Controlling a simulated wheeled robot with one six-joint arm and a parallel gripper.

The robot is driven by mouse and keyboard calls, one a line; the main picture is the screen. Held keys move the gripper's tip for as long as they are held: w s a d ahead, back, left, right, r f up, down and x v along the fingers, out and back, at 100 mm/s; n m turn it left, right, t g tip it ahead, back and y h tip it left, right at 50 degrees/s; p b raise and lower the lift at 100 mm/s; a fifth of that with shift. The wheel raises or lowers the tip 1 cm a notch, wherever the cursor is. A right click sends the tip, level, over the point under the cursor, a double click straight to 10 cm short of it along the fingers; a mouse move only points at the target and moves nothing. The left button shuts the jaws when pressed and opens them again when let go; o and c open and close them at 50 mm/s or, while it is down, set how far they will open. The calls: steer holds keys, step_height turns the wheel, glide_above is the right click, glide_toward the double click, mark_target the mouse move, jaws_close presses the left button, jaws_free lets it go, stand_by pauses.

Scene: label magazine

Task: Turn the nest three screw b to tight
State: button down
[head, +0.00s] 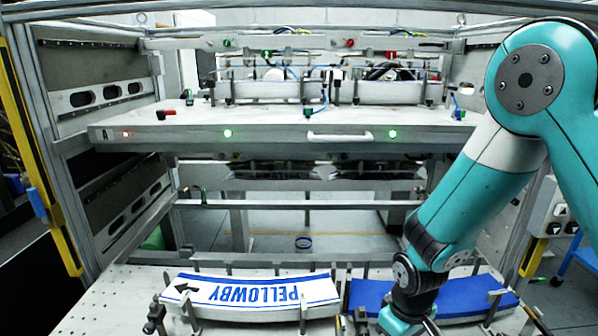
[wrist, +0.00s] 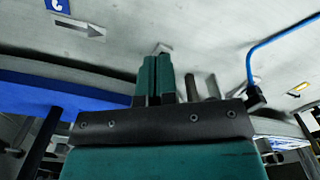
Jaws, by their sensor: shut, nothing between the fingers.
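My gripper (wrist: 155,62) shows in the wrist view with its two green fingers together and nothing between them. A small pale metal piece (wrist: 162,47) is just beyond the fingertips; I cannot tell whether it is a screw or whether they touch. Dark upright posts (wrist: 190,88) stand just right of the fingers. I cannot tell which part is nest three screw b. In the head view my arm reaches down at the lower right, and the fingers are hidden there.
A white PELLOWBY label stack (head: 250,290) lies upside down at the lower left, with a blue stack (head: 375,296) to its right. A shelf with a white handle (head: 340,136) spans above. A blue tube (wrist: 275,42) curves close to my gripper's right.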

steer(key=r, duration=0.1)
steer(key=r+p, duration=0.2)
steer(key=shift+w+d+r, duration=0.1)
steer(key=shift+d+r, duration=0.15)
steer(key=shift+r, duration=0.05)
